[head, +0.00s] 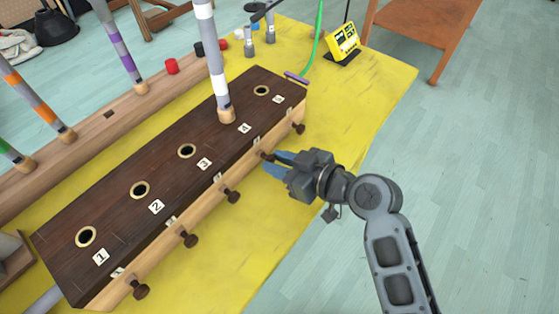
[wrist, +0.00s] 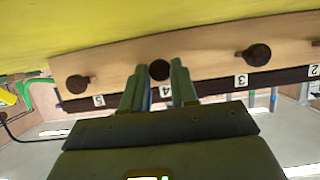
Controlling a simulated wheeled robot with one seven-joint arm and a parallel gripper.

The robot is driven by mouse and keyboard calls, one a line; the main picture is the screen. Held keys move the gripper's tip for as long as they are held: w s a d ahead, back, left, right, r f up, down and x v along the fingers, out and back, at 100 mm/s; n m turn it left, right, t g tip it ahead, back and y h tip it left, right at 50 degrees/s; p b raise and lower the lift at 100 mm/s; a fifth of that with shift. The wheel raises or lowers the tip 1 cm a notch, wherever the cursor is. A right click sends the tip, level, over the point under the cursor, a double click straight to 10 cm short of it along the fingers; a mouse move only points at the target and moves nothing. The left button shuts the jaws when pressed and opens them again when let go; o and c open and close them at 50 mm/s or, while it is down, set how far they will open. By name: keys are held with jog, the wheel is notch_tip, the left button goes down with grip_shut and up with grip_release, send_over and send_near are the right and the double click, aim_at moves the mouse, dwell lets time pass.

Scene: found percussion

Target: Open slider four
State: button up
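The box (head: 165,175) has a dark top with holes and number labels 1 to 5, and a light wooden side with a row of dark round knobs. The slider four knob (head: 268,156) also shows beside label 4 in the wrist view (wrist: 159,70). My gripper (head: 274,163) is at this knob. In the wrist view its two fingers (wrist: 160,78) stand on either side of the knob, very close to it. They look parted; firm contact cannot be made out. A grey and white tube (head: 213,60) stands upright at hole four.
The neighbouring knobs are knob three (head: 233,197) and knob five (head: 298,128). A wooden rack (head: 110,120) with banded tubes lies behind the box. A yellow device (head: 343,40) stands at the back. The yellow tabletop (head: 365,110) is clear right of the box.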

grip_shut()
jog(key=shift+d, duration=0.1)
jog(key=shift+s+d+b, duration=0.45)
jog(key=shift+s+d, duration=0.45)
jog(key=shift+d, duration=0.2)
jog(key=o, duration=0.5)
grip_release()
jog(key=shift+v, duration=3.85)
